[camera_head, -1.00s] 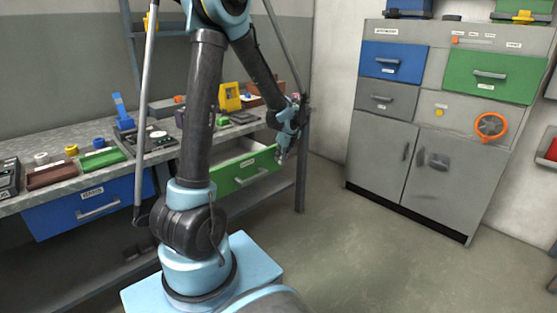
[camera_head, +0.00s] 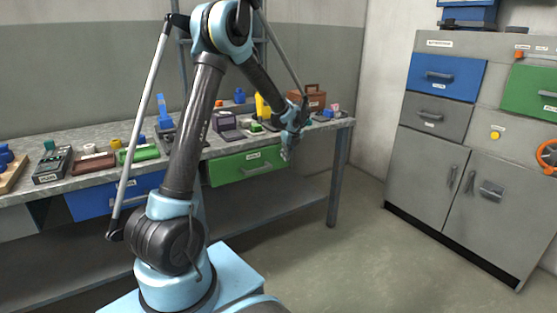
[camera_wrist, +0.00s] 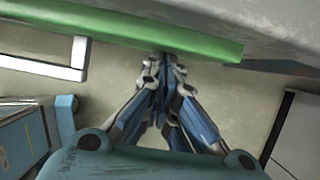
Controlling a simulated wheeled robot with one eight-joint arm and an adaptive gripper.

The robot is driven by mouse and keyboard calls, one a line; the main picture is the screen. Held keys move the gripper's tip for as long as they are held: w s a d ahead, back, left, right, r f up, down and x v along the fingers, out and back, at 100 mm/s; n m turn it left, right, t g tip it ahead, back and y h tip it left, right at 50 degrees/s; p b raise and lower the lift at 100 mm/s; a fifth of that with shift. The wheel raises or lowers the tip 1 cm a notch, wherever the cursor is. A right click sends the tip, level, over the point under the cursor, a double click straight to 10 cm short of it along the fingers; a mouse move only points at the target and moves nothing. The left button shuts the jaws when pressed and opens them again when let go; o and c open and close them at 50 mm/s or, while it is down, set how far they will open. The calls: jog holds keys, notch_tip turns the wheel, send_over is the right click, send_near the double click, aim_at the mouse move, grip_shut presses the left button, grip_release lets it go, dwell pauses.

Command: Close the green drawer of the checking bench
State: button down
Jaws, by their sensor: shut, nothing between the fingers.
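The checking bench (camera_head: 75,185) carries a green drawer (camera_head: 230,172) under its worktop. The drawer front is close under the bench edge and no drawer interior shows in the head view; I cannot tell whether a small gap is left. My gripper (camera_head: 286,155) is shut and empty at the right end of the green front. In the wrist view the shut fingertips (camera_wrist: 165,58) are at the green front (camera_wrist: 100,30), touching or nearly touching it. The drawer's pale handle (camera_wrist: 45,67) is left of the fingers there.
A blue drawer (camera_head: 95,203) is left of the green one, behind my arm. Tools and boxes stand on the worktop. A grey cabinet (camera_head: 415,165) with its own blue and green drawers stands at the right. The floor (camera_head: 370,250) between is clear.

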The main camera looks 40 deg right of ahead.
jog(key=shift+w+d, duration=0.15)
jog(key=shift+w, duration=0.7)
jog(key=shift+w+d, duration=0.1)
jog(key=shift+w, duration=0.7)
jog(key=shift+w+r, duration=0.1)
jog(key=s+a+r, duration=0.1)
jog(key=s+r, duration=0.7)
jog(key=r, duration=0.1)
jog(key=shift+a, duration=0.35)
